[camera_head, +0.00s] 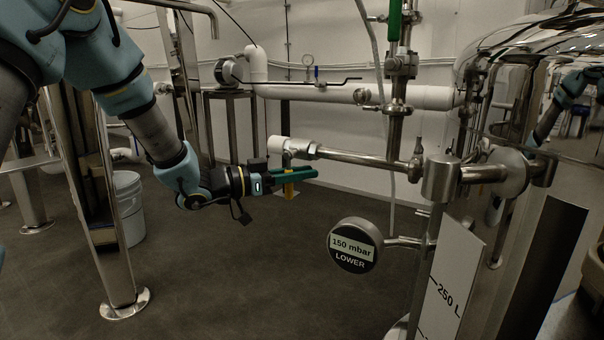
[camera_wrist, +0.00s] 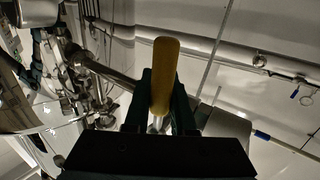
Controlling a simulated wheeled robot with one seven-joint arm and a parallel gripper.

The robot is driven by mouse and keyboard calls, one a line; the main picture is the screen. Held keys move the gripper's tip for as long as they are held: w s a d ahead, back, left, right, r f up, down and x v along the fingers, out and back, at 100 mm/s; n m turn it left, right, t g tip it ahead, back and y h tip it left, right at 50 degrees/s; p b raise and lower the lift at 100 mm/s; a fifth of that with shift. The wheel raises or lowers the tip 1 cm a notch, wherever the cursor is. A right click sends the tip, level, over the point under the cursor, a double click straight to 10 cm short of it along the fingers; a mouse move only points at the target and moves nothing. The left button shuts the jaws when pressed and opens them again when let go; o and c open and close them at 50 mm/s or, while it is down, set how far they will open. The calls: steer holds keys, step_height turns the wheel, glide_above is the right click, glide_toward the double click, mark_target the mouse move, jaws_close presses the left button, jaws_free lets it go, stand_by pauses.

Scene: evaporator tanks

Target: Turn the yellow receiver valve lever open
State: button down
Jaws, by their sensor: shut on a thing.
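The yellow receiver valve lever (camera_head: 288,189) hangs below the valve on a short steel pipe (camera_head: 350,158), in the middle of the head view. My gripper (camera_head: 308,172) reaches in from the left, its green fingers roughly level. In the wrist view the yellow lever (camera_wrist: 165,72) stands between the two dark green fingers, its rounded end reaching past them. The gripper is shut on the lever. In the head view the fingers hide part of the lever.
A round gauge sign reading "150 mbar LOWER" (camera_head: 354,245) sits below right of the gripper. The steel tank (camera_head: 540,80) stands at right. A white pipe (camera_head: 330,94) runs along the back wall. A white bucket (camera_head: 127,205) stands at left. The floor below is open.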

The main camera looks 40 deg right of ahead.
stand_by(0.9)
steer(key=shift+w+a+r+m+t+y+p, duration=0.1)
steer(key=shift+w+a+m+t+y+p, duration=0.1)
steer(key=shift+w+m+t+y+p, duration=0.95)
steer(key=shift+w+a+r+m+t+y+p, duration=0.15)
steer(key=shift+w+a+m+t+y+p, duration=0.25)
steer(key=shift+m+p, duration=1.3)
steer(key=shift+w+a+r+m+t+y+p, duration=0.1)
steer(key=shift+w+m+t+y+p, duration=0.8)
steer(key=shift+p, duration=0.8)
steer(key=shift+s+m, duration=0.15)
steer(key=shift+m, duration=0.1)
steer(key=c, duration=0.8)
jaws_free()
steer(key=shift+d, duration=0.1)
steer(key=shift+o, duration=0.2)
steer(key=shift+r, duration=0.1)
